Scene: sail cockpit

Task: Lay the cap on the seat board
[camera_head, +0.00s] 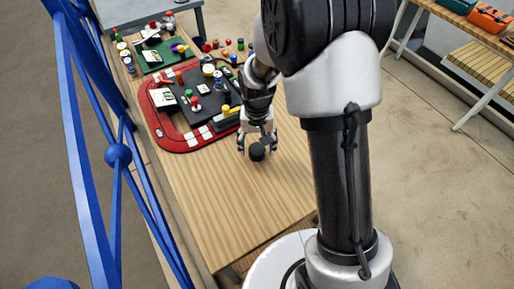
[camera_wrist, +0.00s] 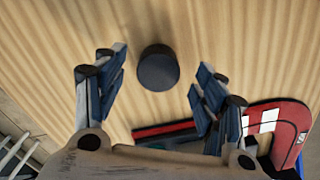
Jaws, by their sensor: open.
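The cap, a short black cylinder (camera_head: 257,152), stands upright on the bare wooden seat board (camera_head: 222,213), near its right edge in the head view. In the wrist view the cap (camera_wrist: 158,70) shows round and dark against the light wood grain. My gripper (camera_head: 257,146) points down over the cap with its jaws open. In the wrist view its fingers (camera_wrist: 160,64) are on either side of the cap with a visible gap on both sides. The cap's underside is hidden.
A red-rimmed black panel (camera_head: 157,133) with several small parts lies just behind my gripper. A green board (camera_head: 150,60) and several coloured pieces are farther back. A blue railing (camera_head: 117,155) runs along the left. The front of the seat board is clear.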

